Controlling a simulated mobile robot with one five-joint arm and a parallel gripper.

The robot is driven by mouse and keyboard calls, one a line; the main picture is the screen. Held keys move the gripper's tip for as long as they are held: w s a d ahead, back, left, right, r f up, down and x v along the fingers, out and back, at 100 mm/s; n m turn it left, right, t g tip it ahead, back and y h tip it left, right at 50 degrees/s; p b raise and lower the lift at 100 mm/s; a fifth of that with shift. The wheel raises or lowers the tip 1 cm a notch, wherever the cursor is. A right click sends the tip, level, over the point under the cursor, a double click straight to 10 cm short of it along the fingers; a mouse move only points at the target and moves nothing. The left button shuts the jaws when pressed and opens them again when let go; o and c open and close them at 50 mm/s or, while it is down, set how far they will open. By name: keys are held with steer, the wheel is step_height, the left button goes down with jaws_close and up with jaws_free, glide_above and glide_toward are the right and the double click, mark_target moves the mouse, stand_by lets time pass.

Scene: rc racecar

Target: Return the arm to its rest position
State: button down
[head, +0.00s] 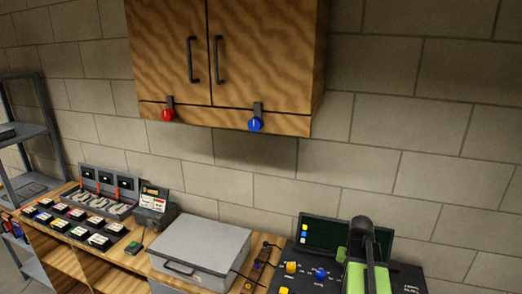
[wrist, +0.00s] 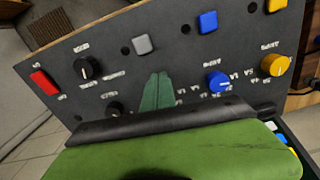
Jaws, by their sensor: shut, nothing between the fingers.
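My gripper (wrist: 157,92) shows in the wrist view as two dark green fingers pressed together, with nothing between them. Behind the fingers in that view is a dark control panel (wrist: 125,67). The fingers appear in front of its face; I cannot tell how far they are from it. In the head view my green and black arm (head: 366,272) rises at the bottom right, in front of the control panel (head: 312,272) and a dark screen (head: 322,235). The arm hides part of both.
The panel carries a red switch (wrist: 44,83), a blue knob (wrist: 218,82) and a yellow knob (wrist: 275,65). A grey case (head: 200,246) lies on the wooden bench left of the panel. A wooden cabinet (head: 225,60) hangs above, with a red knob (head: 167,115) and a blue knob (head: 255,124).

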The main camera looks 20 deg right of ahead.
steer(key=w+a+f+n, duration=0.1)
steer(key=w+a, duration=0.1)
steer(key=a, duration=0.5)
steer(key=w+a+f+n+b, duration=0.1)
steer(key=w+a+n, duration=0.1)
steer(key=a, duration=0.6)
steer(key=w+a+f+n+b, duration=0.1)
steer(key=w+a+n, duration=0.1)
steer(key=a, duration=0.5)
steer(key=shift+a, duration=0.15)
steer(key=s+a+n+b, duration=0.1)
steer(key=a+n, duration=0.2)
steer(key=a, duration=0.7)
steer(key=shift+s+f, duration=0.3)
steer(key=shift+f, duration=0.05)
steer(key=c, duration=2.1)
jaws_free()
